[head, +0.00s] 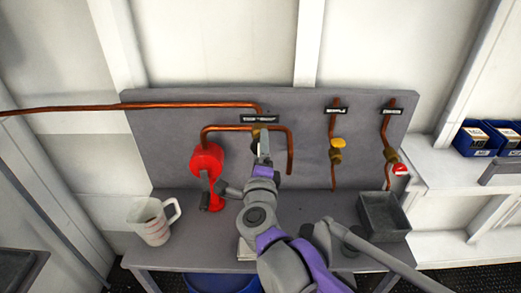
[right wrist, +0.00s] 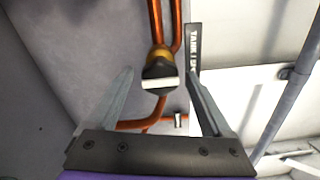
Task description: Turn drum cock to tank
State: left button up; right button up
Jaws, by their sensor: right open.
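The cock (head: 257,133) sits at the branching of copper pipes in the middle of the grey panel, just below a dark label plate (head: 260,119). In the right wrist view the cock has a brass body and a dark handle with a pale end face (right wrist: 160,84). The label (right wrist: 194,48) beside it reads "TANK" and something cut off. My right gripper (head: 264,143) is at the cock and hides part of it. In the right wrist view my right gripper (right wrist: 158,76) is open, with the handle between its spread fingers; I see no grip on it. My left gripper is not in view.
A yellow-handled valve (head: 338,144) and a red-handled valve (head: 400,169) are on pipes to the right. A grey tray (head: 383,214) sits at the bench's right end. Blue bins (head: 474,140) are on a shelf.

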jog(key=s, duration=1)
jog(key=shift+s+b, duration=0.35)
jog(key=shift+s, duration=0.05)
jog(key=s+d+f+n+g, duration=0.4)
jog(key=s+d+f+n, duration=0.1)
jog(key=f, duration=0.3)
jog(key=s+d+f+n+g+p, duration=0.1)
jog(key=s+d+f+n+g, duration=0.3)
jog(key=s+d+f+n, duration=0.2)
jog(key=s+d+f+n+g, duration=0.4)
jog(key=d+f+n, duration=0.3)
jog(key=f+n, duration=0.2)
jog(key=shift+s+f+g+p, duration=0.35)
jog(key=shift+s+f, duration=0.25)
jog(key=shift+s, duration=0.3)
